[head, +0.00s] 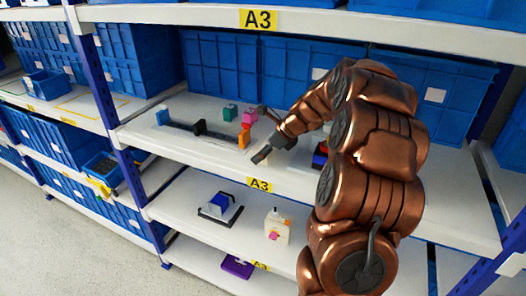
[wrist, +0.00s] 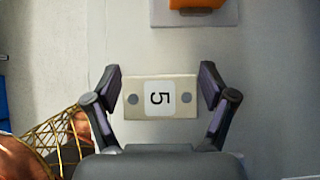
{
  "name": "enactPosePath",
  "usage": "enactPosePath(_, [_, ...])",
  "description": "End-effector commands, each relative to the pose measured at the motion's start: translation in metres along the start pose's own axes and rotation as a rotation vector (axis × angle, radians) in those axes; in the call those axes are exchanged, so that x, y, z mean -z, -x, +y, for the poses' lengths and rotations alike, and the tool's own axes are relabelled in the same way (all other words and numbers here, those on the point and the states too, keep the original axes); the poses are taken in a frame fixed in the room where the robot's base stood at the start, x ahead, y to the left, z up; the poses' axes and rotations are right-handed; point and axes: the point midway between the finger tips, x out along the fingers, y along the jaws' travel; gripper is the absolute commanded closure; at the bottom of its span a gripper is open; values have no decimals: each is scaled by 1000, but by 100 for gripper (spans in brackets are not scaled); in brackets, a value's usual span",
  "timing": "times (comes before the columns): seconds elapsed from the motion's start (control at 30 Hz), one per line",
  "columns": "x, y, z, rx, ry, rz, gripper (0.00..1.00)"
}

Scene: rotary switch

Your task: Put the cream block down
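The cream block (wrist: 132,84) lies between the two fingers of my gripper (wrist: 161,90) in the wrist view. It has a white label with a 5 and a grey dot on each side. I cannot make out the block there. The gap between the block and the surface below cannot be told.
An orange part (head: 244,136) stands just left of my gripper; an orange piece (wrist: 198,4) tops the wrist view. A dark bar (head: 199,128), a green block (head: 230,112) and a pink block (head: 250,115) stand behind. Blue bins (head: 218,65) line the back.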

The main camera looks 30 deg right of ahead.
Motion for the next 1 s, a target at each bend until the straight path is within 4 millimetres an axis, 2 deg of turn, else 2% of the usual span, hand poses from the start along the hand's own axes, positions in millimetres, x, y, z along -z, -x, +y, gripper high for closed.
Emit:
enactPosePath(0.33, [-1,1,0,0,0,0,13])
enactPosePath(0.47, [-2,7,0,2,0,-1,13])
enactPosePath(1.0, [-1,75,-1,3,-1,-1,13])
